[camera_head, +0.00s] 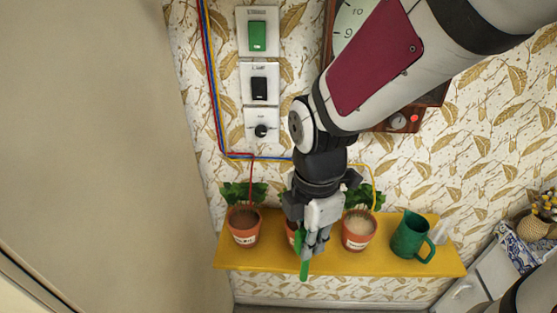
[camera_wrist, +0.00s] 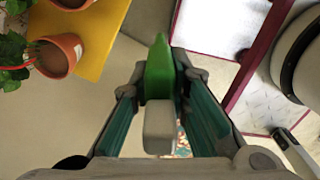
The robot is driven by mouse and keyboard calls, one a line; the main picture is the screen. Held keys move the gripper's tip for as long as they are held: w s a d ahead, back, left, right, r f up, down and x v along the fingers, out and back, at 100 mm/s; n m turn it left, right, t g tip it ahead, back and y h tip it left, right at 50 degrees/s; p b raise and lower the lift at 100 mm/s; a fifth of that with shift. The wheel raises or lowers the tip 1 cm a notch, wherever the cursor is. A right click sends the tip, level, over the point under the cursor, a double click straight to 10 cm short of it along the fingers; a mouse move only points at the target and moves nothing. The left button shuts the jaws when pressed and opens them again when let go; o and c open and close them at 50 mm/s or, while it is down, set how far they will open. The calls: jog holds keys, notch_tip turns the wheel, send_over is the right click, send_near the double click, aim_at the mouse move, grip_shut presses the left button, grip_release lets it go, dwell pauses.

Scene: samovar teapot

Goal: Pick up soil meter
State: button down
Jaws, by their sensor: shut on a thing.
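My gripper (camera_head: 312,240) hangs in front of the yellow shelf, near the middle pot. It is shut on a slim green object, which looks like the soil meter (camera_head: 304,269); its green end points down below the fingers. In the wrist view my gripper (camera_wrist: 162,84) has the green soil meter (camera_wrist: 158,66) between its fingertips. A pale grey block (camera_wrist: 159,130) shows in front of the green part; I cannot tell whether it belongs to the meter. The soil meter appears clear of the shelf in the wrist view.
The yellow shelf (camera_head: 400,267) holds terracotta pots: a left pot (camera_head: 244,228), a right pot (camera_head: 357,231) and a middle pot mostly hidden by my gripper. A green watering jug (camera_head: 409,237) stands at the right. Switches (camera_head: 258,36) and coloured wires are on the wall above.

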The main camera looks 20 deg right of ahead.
jog(key=s+a+r+p, duration=0.1)
jog(key=s+r+p, duration=0.2)
jog(key=r+p, duration=0.8)
jog(key=shift+p, duration=0.65)
dwell(0.4)
dwell(1.3)
